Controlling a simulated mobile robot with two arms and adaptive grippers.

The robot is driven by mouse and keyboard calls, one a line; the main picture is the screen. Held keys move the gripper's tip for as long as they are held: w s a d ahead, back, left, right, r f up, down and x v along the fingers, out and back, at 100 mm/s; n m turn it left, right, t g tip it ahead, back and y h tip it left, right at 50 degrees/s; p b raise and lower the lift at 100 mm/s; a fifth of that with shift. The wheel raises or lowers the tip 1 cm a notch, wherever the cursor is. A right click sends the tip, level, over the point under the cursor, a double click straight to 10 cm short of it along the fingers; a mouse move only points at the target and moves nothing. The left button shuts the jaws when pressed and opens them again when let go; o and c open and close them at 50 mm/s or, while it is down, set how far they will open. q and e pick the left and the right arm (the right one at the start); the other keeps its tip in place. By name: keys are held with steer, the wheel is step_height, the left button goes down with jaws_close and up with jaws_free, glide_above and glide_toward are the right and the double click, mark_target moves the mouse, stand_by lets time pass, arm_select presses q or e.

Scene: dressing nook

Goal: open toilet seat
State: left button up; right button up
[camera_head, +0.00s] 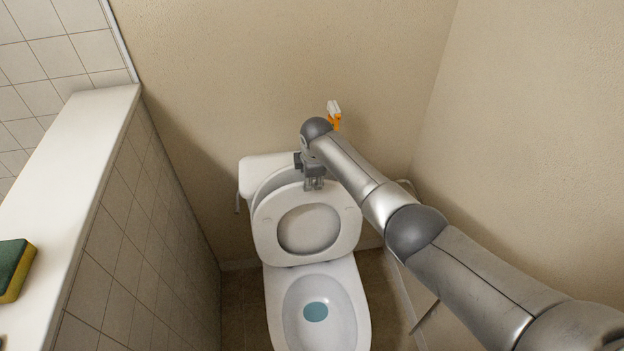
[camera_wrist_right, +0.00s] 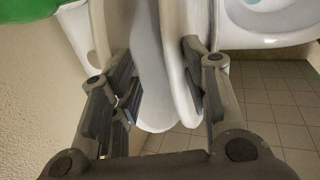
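The toilet's white seat ring (camera_head: 266,236) stands raised and tilted back above the bowl (camera_head: 353,300), with its hinge side low. The white lid (camera_head: 274,181) is up behind it, in front of the tank. The bowl is uncovered and blue water shows in it. My right gripper (camera_head: 314,184) is at the top edge of the raised seat. In the right wrist view its fingers are apart, with white upright panels, seemingly the lid and seat, between them; I cannot tell whether the pads touch. My left gripper is out of view.
A tiled half wall with a white ledge (camera_head: 75,150) runs along the left; a green and yellow sponge (camera_head: 14,268) lies on it. Beige walls close in behind and at right. An orange and white item (camera_head: 334,116) shows behind my arm.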

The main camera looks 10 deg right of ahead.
steer(key=shift+w, duration=0.15)
steer(key=shift+r, duration=0.75)
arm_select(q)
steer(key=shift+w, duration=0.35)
arm_select(e)
steer(key=v, duration=0.6)
steer(key=shift+s+r, duration=0.2)
steer(key=shift+s, duration=0.25)
